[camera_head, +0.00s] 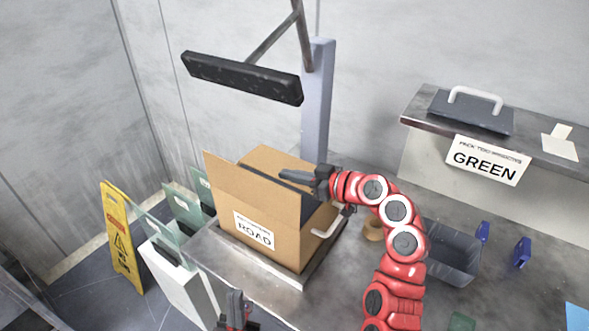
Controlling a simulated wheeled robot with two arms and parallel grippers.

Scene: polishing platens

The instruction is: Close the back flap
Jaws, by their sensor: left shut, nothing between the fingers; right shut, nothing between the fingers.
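An open cardboard box (270,240) labelled ROAD stands on a metal tray on the table. Its near flap (245,182) stands up, leaning outward. The back flap (272,158) shows as a tan panel at the far side, behind my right gripper; its exact angle is hard to tell. A dark item (308,207) is inside the box, and a pale handle (328,229) shows by its right side. My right gripper (284,175) is shut and empty, over the box beside the back flap; contact is unclear. My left gripper (236,297) is shut and empty, low in front of the box.
A grey post (317,95) with a dark overhead bar (240,78) rises behind the box. A dark bin (452,250) and blue items (522,252) lie to the right. A shelf with a GREEN sign (487,160) is back right. A yellow floor sign (122,240) stands left.

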